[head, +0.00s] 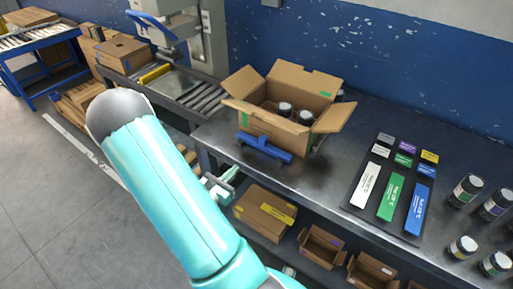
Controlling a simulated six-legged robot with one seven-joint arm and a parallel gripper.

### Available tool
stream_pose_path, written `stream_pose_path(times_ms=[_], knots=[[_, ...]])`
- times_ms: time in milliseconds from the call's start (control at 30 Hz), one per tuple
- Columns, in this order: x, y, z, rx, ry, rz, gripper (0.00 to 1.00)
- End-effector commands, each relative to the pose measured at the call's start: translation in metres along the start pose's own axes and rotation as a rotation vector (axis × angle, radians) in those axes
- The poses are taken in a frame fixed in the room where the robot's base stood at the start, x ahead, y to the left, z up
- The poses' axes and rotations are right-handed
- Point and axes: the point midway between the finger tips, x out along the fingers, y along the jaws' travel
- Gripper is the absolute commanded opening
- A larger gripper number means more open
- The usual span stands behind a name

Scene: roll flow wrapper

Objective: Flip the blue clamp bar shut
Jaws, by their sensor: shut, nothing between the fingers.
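A blue bar-shaped piece (265,147) lies on the metal bench in front of an open carton; it looks like the clamp bar, but I cannot be sure. It appears low and lengthwise, with a raised block at its left end. Whether it is hinged, open or shut is too small to tell. My gripper (226,181) is just past the bench's front edge, below and left of the blue piece and apart from it. It is shut and empty, partly hidden behind my teal arm.
The open carton (270,122) holds several dark jars. A dark board (377,195) with coloured labels lies to the right, with more jars (467,189) beyond. A machine with a blue arm (152,27) stands at the back left. Boxes (264,212) sit on the lower shelf.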

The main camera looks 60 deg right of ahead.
Motion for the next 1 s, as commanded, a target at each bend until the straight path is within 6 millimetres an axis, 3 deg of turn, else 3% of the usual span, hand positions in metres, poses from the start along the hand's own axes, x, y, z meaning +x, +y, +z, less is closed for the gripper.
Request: stream_pose_path(times_ms=[267, 800, 1000], knots=[[0.011, -0.001, 0.0, 0.002, 0.0, -0.004, 0.0], [0.112, -0.001, 0.0, 0.003, 0.0, -0.006, 0.0], [0.135, -0.001, 0.0, 0.002, 0.0, -0.003, 0.0]])
